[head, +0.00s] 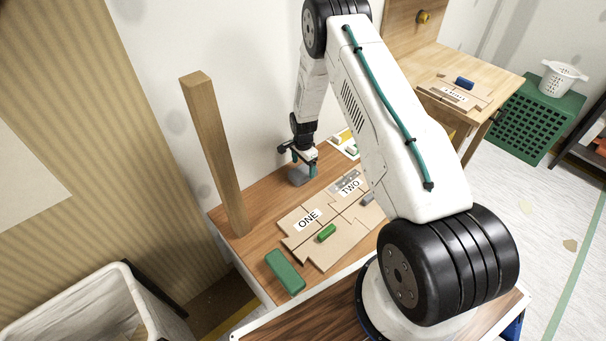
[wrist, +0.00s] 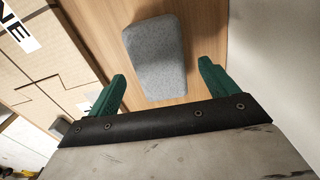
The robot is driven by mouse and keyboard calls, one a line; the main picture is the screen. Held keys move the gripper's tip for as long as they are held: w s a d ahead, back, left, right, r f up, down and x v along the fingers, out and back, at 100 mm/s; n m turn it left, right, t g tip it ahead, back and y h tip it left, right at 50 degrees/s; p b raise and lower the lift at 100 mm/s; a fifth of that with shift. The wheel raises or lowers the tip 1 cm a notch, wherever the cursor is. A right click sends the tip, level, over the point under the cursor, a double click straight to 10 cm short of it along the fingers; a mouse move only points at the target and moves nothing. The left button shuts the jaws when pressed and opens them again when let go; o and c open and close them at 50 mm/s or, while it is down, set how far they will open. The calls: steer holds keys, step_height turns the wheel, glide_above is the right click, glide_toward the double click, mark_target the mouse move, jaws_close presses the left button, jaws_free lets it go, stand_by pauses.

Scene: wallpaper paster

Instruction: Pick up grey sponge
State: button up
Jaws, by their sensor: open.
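The grey sponge (wrist: 155,58) lies on the wooden table top, a rounded block seen from above in the wrist view. In the head view the grey sponge (head: 301,176) shows just below my gripper (head: 297,158), near the wall side of the table. In the wrist view the two green fingers of my gripper (wrist: 162,85) are apart. The sponge lies ahead of them, its near end roughly between the tips. Nothing is held. The exact height of the fingers over the sponge cannot be told.
Cardboard panels (head: 306,221) labelled ONE and TWO lie beside the sponge. A small green block (head: 327,233) rests on them, and a larger green block (head: 285,272) lies at the table's near end. A wooden post (head: 215,155) stands at the left. The wall is close behind.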

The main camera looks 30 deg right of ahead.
mark_target(303, 169)
step_height(303, 169, down, 3)
steer(key=shift+f, duration=0.15)
steer(key=c, duration=1.1)
steer(key=shift+c, duration=0.2)
steer(key=shift+r, duration=0.6)
steer(key=shift+s+r, duration=0.35)
steer(key=shift+r, duration=0.3)
steer(key=shift+s+r, duration=0.3)
steer(key=shift+r, duration=0.3)
steer(key=s+d, duration=0.1)
steer(key=s, duration=0.3)
steer(key=s+d+r, duration=0.1)
steer(key=s, duration=0.9)
steer(key=shift+s+d+r, duration=0.15)
steer(key=shift+s+d, duration=0.1)
steer(key=shift+d, duration=0.15)
